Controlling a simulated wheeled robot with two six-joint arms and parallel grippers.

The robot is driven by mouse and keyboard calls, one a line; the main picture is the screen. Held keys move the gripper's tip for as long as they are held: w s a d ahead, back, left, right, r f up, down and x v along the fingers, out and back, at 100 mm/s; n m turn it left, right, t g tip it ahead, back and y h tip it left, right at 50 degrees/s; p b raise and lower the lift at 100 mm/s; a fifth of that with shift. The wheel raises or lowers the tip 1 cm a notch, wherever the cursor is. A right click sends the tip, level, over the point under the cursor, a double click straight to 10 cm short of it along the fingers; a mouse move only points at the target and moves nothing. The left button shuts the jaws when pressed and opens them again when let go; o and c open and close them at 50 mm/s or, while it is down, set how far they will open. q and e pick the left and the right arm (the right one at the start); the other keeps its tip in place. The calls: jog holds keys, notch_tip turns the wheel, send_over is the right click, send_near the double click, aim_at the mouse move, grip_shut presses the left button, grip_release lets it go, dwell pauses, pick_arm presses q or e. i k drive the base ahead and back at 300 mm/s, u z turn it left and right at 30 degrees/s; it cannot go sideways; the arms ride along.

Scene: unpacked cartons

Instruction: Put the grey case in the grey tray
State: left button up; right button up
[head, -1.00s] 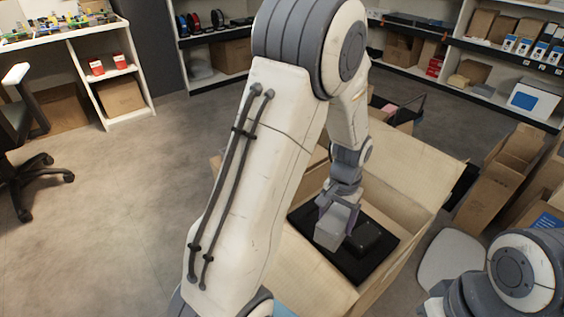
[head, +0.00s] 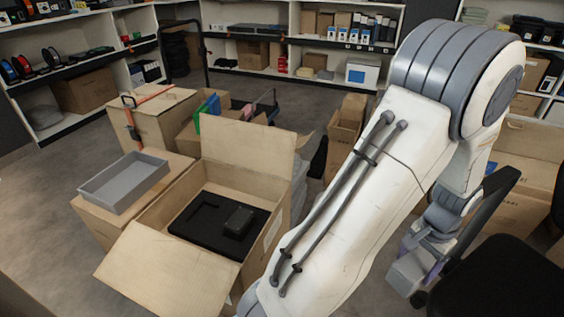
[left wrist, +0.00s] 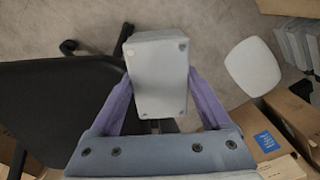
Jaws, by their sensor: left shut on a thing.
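The grey case (head: 406,274) is a small pale grey block, held in the air at the lower right of the head view. My left gripper (head: 420,258) is shut on it. In the left wrist view the case (left wrist: 158,75) sits between the two purple fingers of the gripper (left wrist: 160,92), with small round feet on its near face. The grey tray (head: 108,203) is shallow, rectangular and looks empty. It lies on a closed carton at the left of the head view, far to the left of the gripper. My right gripper is out of view.
An open carton (head: 150,262) with raised flaps stands between tray and gripper. It holds a black insert (head: 190,217) with a dark block (head: 238,221). A black chair (head: 500,262) is close beside the gripper. More cartons (head: 345,130) stand behind; open floor lies at left.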

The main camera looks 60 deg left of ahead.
aim_at(129, 184)
jog(key=z, duration=0.85)
jog(key=k, duration=1.75)
jog(key=u, duration=1.1)
